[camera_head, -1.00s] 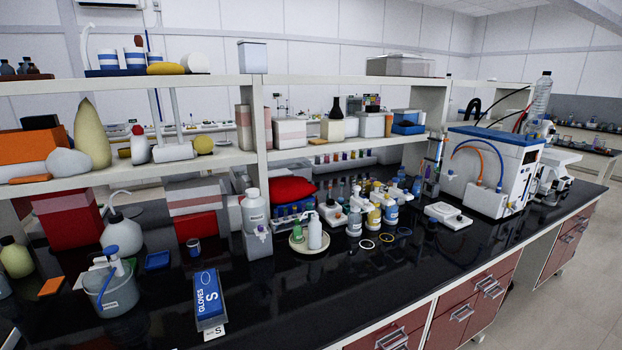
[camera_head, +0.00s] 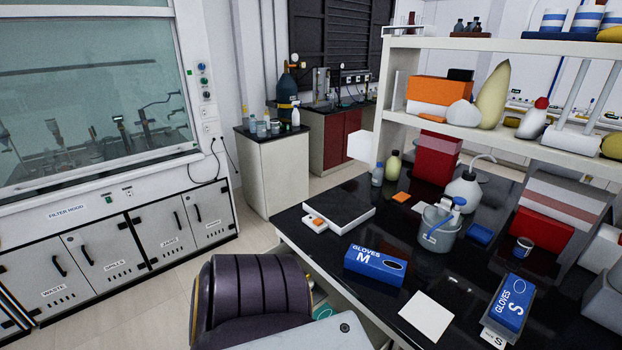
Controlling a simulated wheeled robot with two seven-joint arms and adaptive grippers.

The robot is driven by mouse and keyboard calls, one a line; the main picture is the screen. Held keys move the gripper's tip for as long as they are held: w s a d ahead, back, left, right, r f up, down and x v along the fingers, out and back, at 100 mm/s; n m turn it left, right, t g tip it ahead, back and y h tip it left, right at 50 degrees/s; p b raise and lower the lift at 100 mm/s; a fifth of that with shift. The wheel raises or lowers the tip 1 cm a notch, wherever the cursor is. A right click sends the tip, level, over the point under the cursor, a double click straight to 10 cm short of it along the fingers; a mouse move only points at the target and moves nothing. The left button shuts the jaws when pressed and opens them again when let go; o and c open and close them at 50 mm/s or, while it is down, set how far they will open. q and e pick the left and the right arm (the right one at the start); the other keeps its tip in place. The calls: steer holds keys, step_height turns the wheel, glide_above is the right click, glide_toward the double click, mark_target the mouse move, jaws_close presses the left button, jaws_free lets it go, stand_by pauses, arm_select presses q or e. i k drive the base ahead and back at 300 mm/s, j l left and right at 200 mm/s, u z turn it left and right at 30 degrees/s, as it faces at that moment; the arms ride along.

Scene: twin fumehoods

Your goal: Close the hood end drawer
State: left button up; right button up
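A fume hood (camera_head: 88,190) with a glass sash stands at the left. A row of white labelled doors with black handles runs under it, including the waste door (camera_head: 55,283) and the spills door (camera_head: 108,259). These doors look shut. No drawer standing open shows in this view, and I cannot tell which front is the hood end drawer. The lower left of the row is cut off by the picture edge. Neither of my grippers is in view.
A dark padded chair (camera_head: 250,295) stands in front of the black bench (camera_head: 375,205), which holds glove boxes, a balance (camera_head: 338,205) and bottles. A white cabinet (camera_head: 275,170) stands beyond. Pale floor (camera_head: 180,285) is clear between the hood and the chair.

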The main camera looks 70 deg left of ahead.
mark_target(325, 292)
steer(key=u, duration=2.85)
